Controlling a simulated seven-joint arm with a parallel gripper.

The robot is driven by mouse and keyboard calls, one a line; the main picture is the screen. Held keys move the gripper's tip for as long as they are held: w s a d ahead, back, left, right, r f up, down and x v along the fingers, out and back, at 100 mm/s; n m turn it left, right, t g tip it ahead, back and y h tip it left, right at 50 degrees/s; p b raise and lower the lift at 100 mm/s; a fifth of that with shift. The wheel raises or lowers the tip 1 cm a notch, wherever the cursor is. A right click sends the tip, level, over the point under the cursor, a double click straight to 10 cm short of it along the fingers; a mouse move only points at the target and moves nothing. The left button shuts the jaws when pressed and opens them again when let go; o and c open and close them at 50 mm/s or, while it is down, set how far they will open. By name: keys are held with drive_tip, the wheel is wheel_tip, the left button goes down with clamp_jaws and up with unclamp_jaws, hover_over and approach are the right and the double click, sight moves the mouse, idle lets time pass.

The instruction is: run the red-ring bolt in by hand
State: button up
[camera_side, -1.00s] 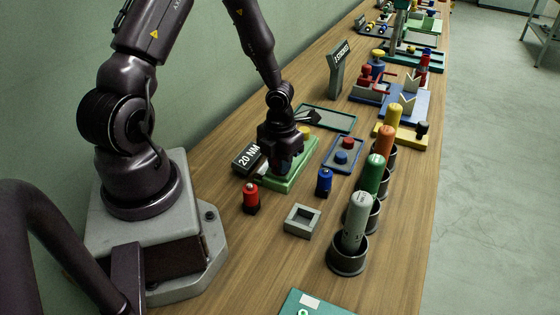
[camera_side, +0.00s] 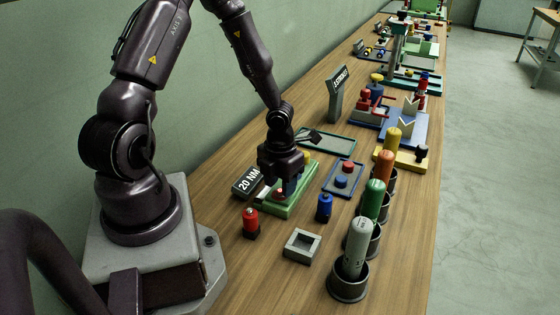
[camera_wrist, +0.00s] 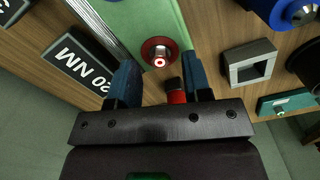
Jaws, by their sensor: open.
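The red-ring bolt (camera_wrist: 158,52) shows in the wrist view as a round head with a red ring and a pale centre. It sits on the green block (camera_wrist: 140,18), near its edge. My gripper (camera_wrist: 160,80) is open, its blue fingers apart, with the bolt head seen between and beyond their tips. Nothing is gripped. In the side view, my gripper (camera_side: 286,188) is low over the green block (camera_side: 300,196), and its fingers largely hide the red-ring bolt there. I cannot tell how high the fingertips are above it.
A "20 NM" sign (camera_side: 247,181) stands close left of the block. A red-topped piece (camera_side: 251,222), a blue piece (camera_side: 323,207) and a grey square frame (camera_side: 302,246) stand in front. Coloured-handled tools stand in cups along the right, the white one (camera_side: 357,247) nearest.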

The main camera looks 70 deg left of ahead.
wheel_tip(320, 180, up, 12)
idle(0.4)
drive_tip(key=shift+f, duration=0.15)
wheel_tip(320, 180, up, 13)
drive_tip(key=n+t+y, duration=0.2)
drive_tip(key=n, duration=2.9)
hover_over(279, 191)
drive_tip(key=s+d, duration=0.6)
drive_tip(key=s+d+r+t+h, duration=0.1)
drive_tip(key=d+r+t+h, duration=0.1)
drive_tip(key=d+r+t, duration=0.1)
drive_tip(key=shift+s+d+r+m+t, duration=0.3)
drive_tip(key=shift+s+d+r+m, duration=0.1)
drive_tip(key=shift+d+r, duration=0.6)
